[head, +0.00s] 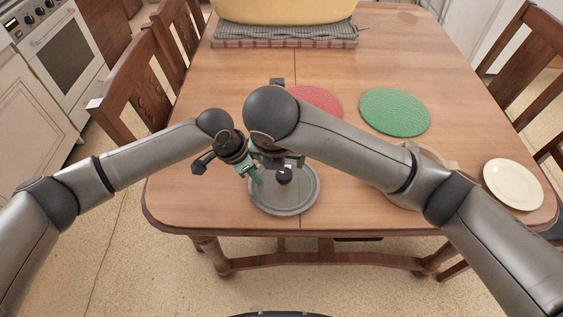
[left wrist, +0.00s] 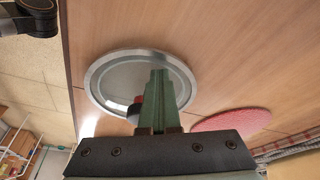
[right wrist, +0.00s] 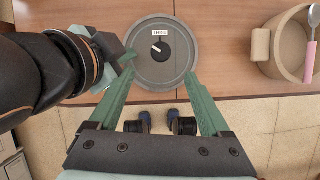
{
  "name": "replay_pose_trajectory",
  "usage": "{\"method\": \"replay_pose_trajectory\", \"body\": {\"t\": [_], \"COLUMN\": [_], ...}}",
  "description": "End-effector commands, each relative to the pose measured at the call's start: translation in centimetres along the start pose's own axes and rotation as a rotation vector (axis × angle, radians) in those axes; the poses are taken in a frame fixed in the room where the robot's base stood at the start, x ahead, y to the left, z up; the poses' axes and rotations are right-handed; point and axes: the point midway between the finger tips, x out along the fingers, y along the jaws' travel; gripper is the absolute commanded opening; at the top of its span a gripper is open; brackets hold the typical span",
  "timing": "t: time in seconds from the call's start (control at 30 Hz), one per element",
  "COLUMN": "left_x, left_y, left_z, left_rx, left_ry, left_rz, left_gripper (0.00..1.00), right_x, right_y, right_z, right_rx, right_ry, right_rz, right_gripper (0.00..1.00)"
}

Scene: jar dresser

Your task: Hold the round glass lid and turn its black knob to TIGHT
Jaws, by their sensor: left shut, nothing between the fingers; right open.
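The round glass lid (head: 307,203) lies flat near the front edge of the wooden table, with a grey rim. Its black knob (head: 285,175) stands at the middle. In the right wrist view the knob (right wrist: 161,50) has a white mark pointing left, below a small white label on the lid (right wrist: 165,76). My left gripper (head: 258,179) is shut and empty at the lid's left side; its fingers cover part of the lid (left wrist: 112,77) in the left wrist view. My right gripper (right wrist: 160,72) is open above the lid, its fingers spread to either side, apart from the knob.
A red mat (head: 318,98) and a green mat (head: 395,112) lie behind. A cream plate (head: 513,184) is at the right. A beige pot (right wrist: 291,62) holding a pink-handled utensil (right wrist: 310,62) is partly hidden by my right arm in the head view. Chairs flank the table.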

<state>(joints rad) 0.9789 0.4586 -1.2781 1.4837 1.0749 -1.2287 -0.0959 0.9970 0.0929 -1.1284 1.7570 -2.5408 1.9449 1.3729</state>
Motion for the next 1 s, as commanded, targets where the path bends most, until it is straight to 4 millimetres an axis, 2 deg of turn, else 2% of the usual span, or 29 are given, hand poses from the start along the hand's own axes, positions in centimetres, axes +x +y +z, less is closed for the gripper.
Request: {"method": "replay_pose_trajectory", "body": {"t": [0.03, 0.17, 0.57, 0.77, 1.0], "left_x": [0.6, 0.6, 0.6, 0.6, 0.6], "left_y": [0.3, 0.3, 0.3, 0.3, 0.3], "left_z": [0.6, 0.6, 0.6, 0.6, 0.6], "left_rx": [-0.001, -0.001, -0.001, -0.001, -0.001], "left_ry": [-0.014, -0.014, -0.014, -0.014, -0.014], "left_rz": [0.007, 0.007, 0.007, 0.007, 0.007], "left_gripper": [0.0, 0.0, 0.0, 0.0, 0.0], "right_x": [-0.3, -0.7, -0.5, 0.4, 1.2], "right_y": [0.0, 0.0, -0.3, -1.3, -2.9], "right_z": [0.0, -0.1, 0.1, 0.5, 1.4], "right_rx": [-0.001, 0.0, -0.048, -0.277, -0.643], "right_ry": [-0.001, 0.0, 0.016, 0.081, 0.128], "right_rz": [0.0, 0.0, 0.008, 0.071, 0.218], "right_gripper": [0.81, 0.81, 0.81, 0.81, 0.81]}}
